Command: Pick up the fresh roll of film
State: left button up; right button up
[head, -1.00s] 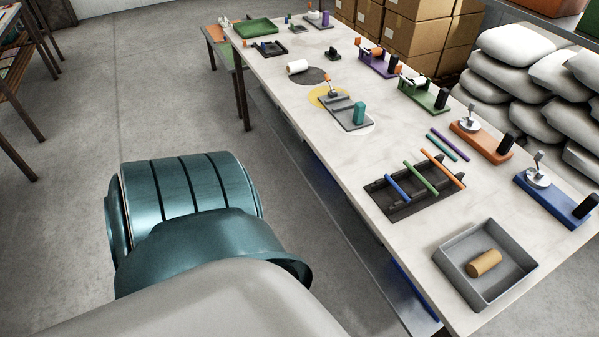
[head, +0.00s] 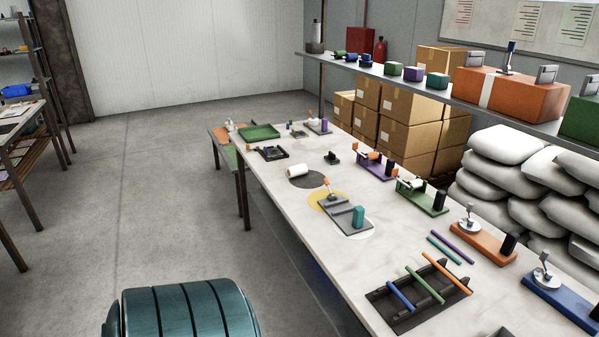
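A small white roll (head: 298,170), which looks like the roll of film, lies on its side on the table, at the dark round patch (head: 308,180). It is far from me, in the middle of the head view. I cannot tell fine detail on it at this size. Neither of my grippers is in view, so their state is hidden.
The long pale table (head: 385,255) runs away from me. A grey fixture with a teal block (head: 358,216) stands nearer than the roll. A black rack (head: 400,318) holds coloured rods. Several coloured stands line the right side. The floor (head: 170,200) left of the table is clear.

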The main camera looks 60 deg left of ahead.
aim_at(300, 170)
jog(key=i, duration=0.45)
jog(key=u, duration=2.2)
